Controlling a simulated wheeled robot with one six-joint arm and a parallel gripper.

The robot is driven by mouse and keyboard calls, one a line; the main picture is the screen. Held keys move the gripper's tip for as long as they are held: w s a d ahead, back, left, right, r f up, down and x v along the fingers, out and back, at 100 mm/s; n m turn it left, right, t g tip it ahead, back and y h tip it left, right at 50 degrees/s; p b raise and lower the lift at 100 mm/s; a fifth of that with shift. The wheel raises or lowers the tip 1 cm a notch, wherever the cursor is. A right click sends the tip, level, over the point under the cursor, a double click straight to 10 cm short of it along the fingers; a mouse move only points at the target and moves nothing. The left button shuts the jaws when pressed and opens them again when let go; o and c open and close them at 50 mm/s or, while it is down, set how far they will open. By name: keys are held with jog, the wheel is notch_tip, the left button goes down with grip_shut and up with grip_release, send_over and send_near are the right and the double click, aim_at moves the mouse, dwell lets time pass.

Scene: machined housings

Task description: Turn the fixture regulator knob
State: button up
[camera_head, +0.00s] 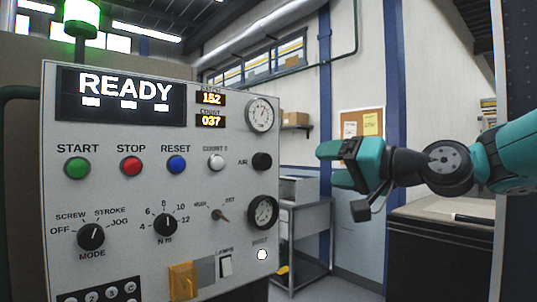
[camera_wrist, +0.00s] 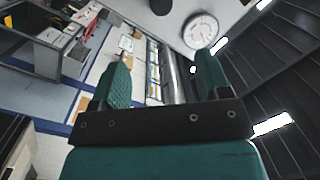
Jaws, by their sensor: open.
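The control panel (camera_head: 120,205) fills the left of the head view. A round black knob (camera_head: 262,160) marked AIR sits near its right edge, below a white-faced gauge (camera_head: 260,114). No label reading "fixture regulator" is legible, but this knob looks the likeliest match. My teal gripper (camera_head: 328,166) is open and empty, right of the panel and apart from it, at about the knob's height, with its fingers pointing left. In the wrist view my gripper (camera_wrist: 163,68) shows both fingers spread. The gauge (camera_wrist: 200,30) and a dark round knob (camera_wrist: 160,6) appear beyond the fingertips.
A mode knob (camera_head: 91,236) and an N m knob (camera_head: 165,224) are further left. A grey metal cart (camera_head: 305,215) stands behind. The space between gripper and panel looks clear.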

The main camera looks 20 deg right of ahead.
aim_at(267, 161)
jog(key=p+x, duration=0.2)
jog(key=x, duration=0.3)
jog(key=p+x, duration=0.2)
jog(key=x, duration=0.3)
jog(key=p+x, duration=0.2)
jog(key=x, duration=0.3)
jog(key=shift+w+a+r+p, duration=0.15)
jog(key=shift+w+r+p, duration=0.15)
jog(key=shift+w+r, duration=0.1)
jog(key=shift+w+a+f, duration=0.2)
jog(key=shift+w+a, duration=0.1)
jog(key=shift+w, duration=0.35)
jog(key=c, duration=0.9)
